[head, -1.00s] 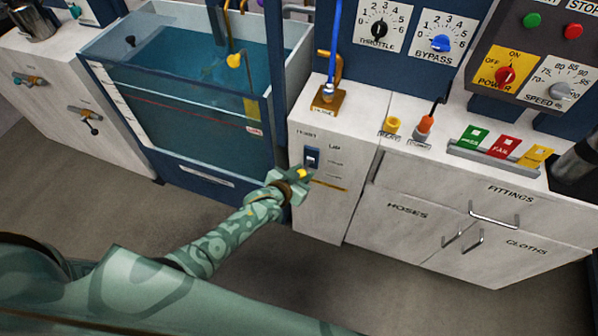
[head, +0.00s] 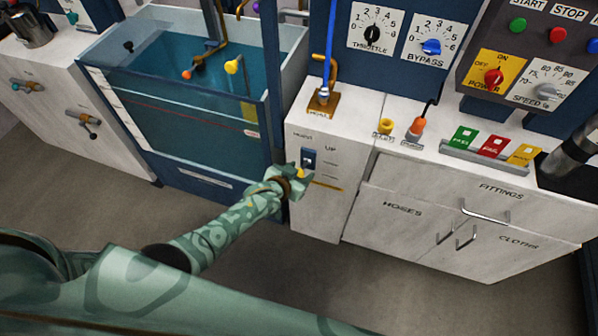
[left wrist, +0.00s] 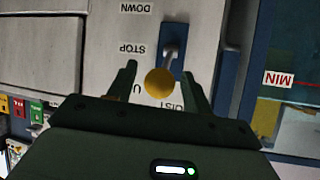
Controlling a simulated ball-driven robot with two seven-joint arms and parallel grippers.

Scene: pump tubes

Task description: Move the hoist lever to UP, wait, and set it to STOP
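The hoist lever has a yellow knob (left wrist: 160,83) on a metal stem and sits in a blue plate (head: 309,158) on the white cabinet front. UP, STOP and DOWN labels run beside it. In the left wrist view, upside down, the knob appears between STOP and UP; it projects towards the camera, so I cannot tell its exact setting. My left gripper (left wrist: 160,85) has its fingers apart, one each side of the knob, with gaps showing. In the head view the left gripper (head: 298,176) partly hides the lever. My right gripper is not in view.
A water tank (head: 180,180) stands left of the cabinet, with an orange-tipped piece (head: 188,75) at its water. A control panel (head: 530,50) is at the right. Floor in front is clear.

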